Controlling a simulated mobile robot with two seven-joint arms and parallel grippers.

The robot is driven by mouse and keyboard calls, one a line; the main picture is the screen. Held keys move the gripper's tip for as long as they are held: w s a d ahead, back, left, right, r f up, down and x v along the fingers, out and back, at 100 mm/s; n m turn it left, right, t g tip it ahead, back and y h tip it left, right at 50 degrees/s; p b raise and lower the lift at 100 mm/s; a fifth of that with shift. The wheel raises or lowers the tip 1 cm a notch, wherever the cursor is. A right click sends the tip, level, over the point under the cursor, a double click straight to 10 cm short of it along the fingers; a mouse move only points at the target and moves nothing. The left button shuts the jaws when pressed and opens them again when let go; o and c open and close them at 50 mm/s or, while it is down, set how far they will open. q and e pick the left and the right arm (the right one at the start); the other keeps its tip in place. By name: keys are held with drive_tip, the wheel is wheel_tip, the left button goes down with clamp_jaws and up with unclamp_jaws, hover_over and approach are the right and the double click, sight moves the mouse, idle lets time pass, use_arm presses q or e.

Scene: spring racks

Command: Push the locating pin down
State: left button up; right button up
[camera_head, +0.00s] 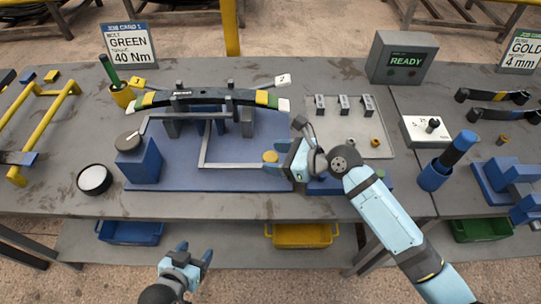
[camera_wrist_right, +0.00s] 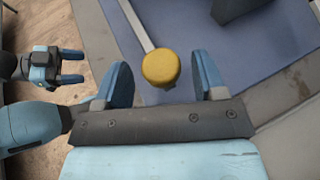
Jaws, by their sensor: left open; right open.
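The locating pin is most likely the round yellow knob (camera_head: 270,156) at the front right of the blue fixture plate (camera_head: 225,172). In the right wrist view the yellow knob (camera_wrist_right: 161,68) shows between the two fingers, touching neither. My right gripper (camera_head: 283,160) is open and empty, just right of the knob; I cannot tell its height over it. The fingers also show in the right wrist view (camera_wrist_right: 165,80). My left gripper (camera_head: 195,250) is open and empty, in front of the table's edge, far from the knob; it also shows in the right wrist view (camera_wrist_right: 72,68).
A dark curved leaf spring (camera_head: 210,97) lies across the fixture's back. A blue block (camera_head: 140,162) with a grey disc stands at the left, a black round dish (camera_head: 94,179) beside it. A metal tray (camera_head: 345,140) and a READY box (camera_head: 401,58) are to the right.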

drive_tip(key=shift+x, duration=1)
clamp_jaws()
wheel_tip(320, 180, down, 4)
drive_tip(key=shift+s, duration=0.1)
drive_tip(key=shift+f, duration=0.1)
unclamp_jaws()
